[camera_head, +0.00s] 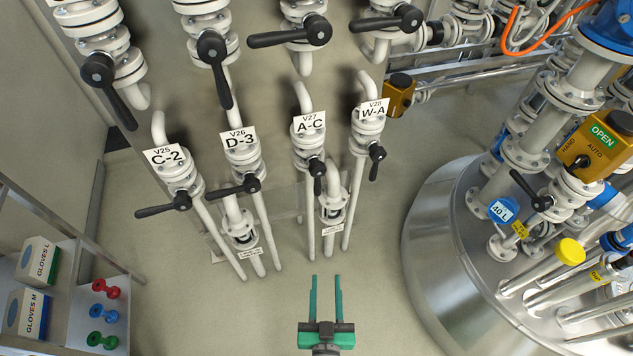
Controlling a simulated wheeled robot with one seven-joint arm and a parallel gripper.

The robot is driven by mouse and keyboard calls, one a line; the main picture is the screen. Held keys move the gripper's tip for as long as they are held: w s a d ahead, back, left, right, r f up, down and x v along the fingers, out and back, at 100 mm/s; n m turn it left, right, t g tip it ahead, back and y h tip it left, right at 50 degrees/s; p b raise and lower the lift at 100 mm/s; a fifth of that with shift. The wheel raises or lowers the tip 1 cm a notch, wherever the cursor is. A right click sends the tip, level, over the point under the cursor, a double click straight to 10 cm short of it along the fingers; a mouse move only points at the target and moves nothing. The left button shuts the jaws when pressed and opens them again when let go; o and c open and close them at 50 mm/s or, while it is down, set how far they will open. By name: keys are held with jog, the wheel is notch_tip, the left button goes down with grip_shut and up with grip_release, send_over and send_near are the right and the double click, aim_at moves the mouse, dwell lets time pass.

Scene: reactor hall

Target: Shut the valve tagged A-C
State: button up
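The valve tagged A-C (309,123), also marked V27, stands in the row of white pipes at the centre. Its black lever (318,178) hangs below the tag and points down the picture, roughly along its pipe. My gripper (326,278) is at the bottom centre, below the valve in the picture. Its two green fingers are apart with nothing between them. It is clear of the lever and the pipes.
Neighbouring valves D-3 (240,142) and W-A (372,110) flank A-C; C-2 (165,156) is further left. A short flanged pipe (333,205) stands close below the A-C lever. A steel vessel (440,240) is right, a shelf (70,270) left. Floor around my gripper is bare.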

jog(key=w, duration=1.1)
jog(key=n+t+y, duration=0.1)
jog(key=t+y, duration=0.1)
send_near(318, 185)
jog(key=w, duration=0.7)
jog(key=w+a, duration=0.1)
jog(key=w, duration=0.3)
jog(key=shift+a, duration=0.1)
jog(key=shift+c, duration=0.2)
grip_shut()
